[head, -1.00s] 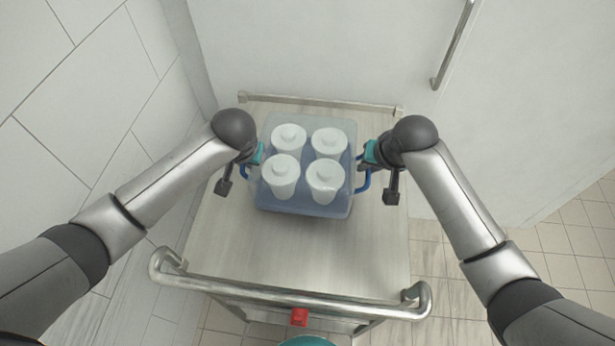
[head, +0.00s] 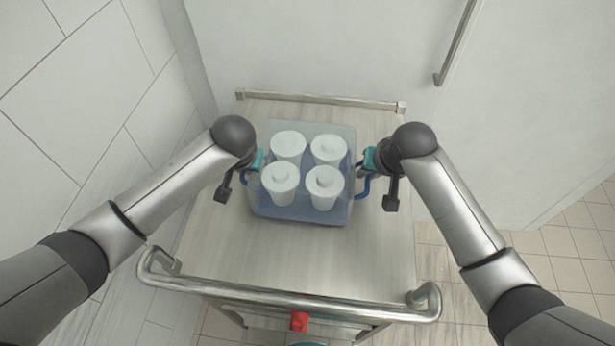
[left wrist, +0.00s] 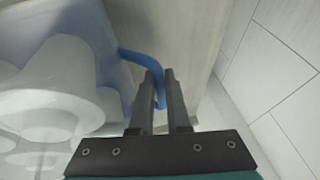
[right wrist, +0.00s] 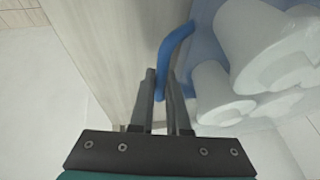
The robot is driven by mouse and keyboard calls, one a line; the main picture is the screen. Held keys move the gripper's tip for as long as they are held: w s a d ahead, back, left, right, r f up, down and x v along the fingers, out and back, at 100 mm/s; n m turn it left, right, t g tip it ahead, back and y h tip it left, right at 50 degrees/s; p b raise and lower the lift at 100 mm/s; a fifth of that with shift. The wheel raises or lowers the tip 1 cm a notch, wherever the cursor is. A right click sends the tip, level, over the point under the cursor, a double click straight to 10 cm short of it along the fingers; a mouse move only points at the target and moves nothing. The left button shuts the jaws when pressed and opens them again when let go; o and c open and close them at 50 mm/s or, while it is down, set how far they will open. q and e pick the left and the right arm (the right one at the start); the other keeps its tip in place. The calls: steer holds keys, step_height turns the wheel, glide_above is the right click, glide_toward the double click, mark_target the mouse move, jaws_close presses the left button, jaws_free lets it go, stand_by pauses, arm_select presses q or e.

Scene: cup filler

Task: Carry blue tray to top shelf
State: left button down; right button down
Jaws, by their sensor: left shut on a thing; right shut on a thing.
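The blue tray (head: 300,211) is a see-through tub with blue side handles, holding several white lidded cups. It is over the cart's wooden top (head: 290,255); I cannot tell whether it touches it. My left gripper (head: 256,164) is at the tray's left handle, and in the left wrist view its fingers (left wrist: 160,88) are shut on the blue handle (left wrist: 143,62). My right gripper (head: 367,166) is at the right handle, and in the right wrist view its fingers (right wrist: 161,88) are shut on that blue handle (right wrist: 172,52). The top shelf appears to be this wooden surface.
A low metal rail (head: 320,101) edges the far side. A tiled wall stands at left, a white wall behind. The wooden top is clear in front of the tray.

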arm_select(q)
steer(key=shift+f+b, duration=0.35)
arm_select(e)
steer(key=shift+f, duration=0.35)
arm_select(q)
steer(key=c, duration=0.9)
jaws_free()
arm_select(e)
steer(key=c, duration=0.9)
jaws_free()
arm_select(q)
steer(key=shift+s+r, duration=0.1)
steer(key=shift+r, duration=0.1)
arm_select(e)
steer(key=shift+r, duration=0.1)
arm_select(q)
steer(key=v, duration=1.1)
steer(key=shift+s+r, duration=0.15)
steer(key=shift+r, duration=0.15)
arm_select(e)
steer(key=v, duration=1.2)
